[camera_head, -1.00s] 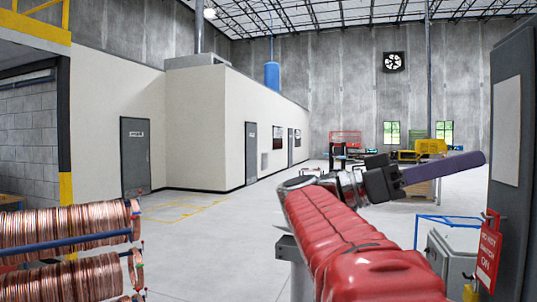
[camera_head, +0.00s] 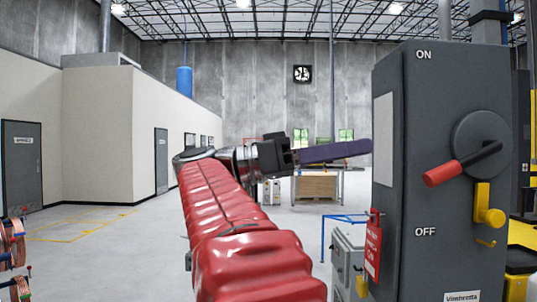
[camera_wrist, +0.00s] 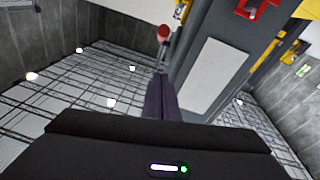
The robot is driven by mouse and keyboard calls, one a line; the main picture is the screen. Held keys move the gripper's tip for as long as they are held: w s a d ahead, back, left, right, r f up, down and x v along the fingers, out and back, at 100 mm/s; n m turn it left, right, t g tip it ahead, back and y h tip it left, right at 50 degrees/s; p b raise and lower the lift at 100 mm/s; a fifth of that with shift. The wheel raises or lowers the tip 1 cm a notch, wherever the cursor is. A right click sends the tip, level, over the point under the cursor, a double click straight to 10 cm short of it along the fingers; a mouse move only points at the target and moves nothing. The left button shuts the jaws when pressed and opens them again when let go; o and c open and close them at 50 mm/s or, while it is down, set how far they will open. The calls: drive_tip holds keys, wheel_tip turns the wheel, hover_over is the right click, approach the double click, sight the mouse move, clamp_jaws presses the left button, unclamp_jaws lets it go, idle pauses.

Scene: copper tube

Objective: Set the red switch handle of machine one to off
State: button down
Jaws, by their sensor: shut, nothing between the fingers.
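The grey switch box (camera_head: 400,215) stands at the right in the head view, marked ON above and OFF below. Its handle has a red grip (camera_head: 442,173) on a dark lever from a round grey disc (camera_head: 478,140); it points left and slightly down, between the two labels. My gripper (camera_head: 366,147) is shut and empty, its purple fingers pointing right near the box's left edge, apart from the handle in the picture. In the wrist view my fingers (camera_wrist: 160,85) show below the red grip (camera_wrist: 163,33); the gap in depth is unclear.
A yellow latch (camera_head: 488,205) sits below the disc. A red tag (camera_head: 373,250) hangs at the box's left edge. A smaller grey cabinet (camera_head: 347,260) and a blue frame (camera_head: 340,220) stand beside it. Copper coils (camera_head: 10,245) are at the far left. The floor at left is open.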

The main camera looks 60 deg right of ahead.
sight(458, 163)
drive_tip(key=x, duration=0.9)
drive_tip(key=shift+a+f, duration=0.1)
drive_tip(key=shift+s+d+f, duration=0.1)
drive_tip(key=shift+s+f, duration=0.2)
drive_tip(key=shift+f, duration=0.3)
drive_tip(key=shift+s+d+f, duration=0.1)
drive_tip(key=shift+s+f, duration=0.2)
drive_tip(key=shift+f, duration=0.3)
drive_tip(key=shift+s+f, duration=0.3)
drive_tip(key=shift+f, duration=0.3)
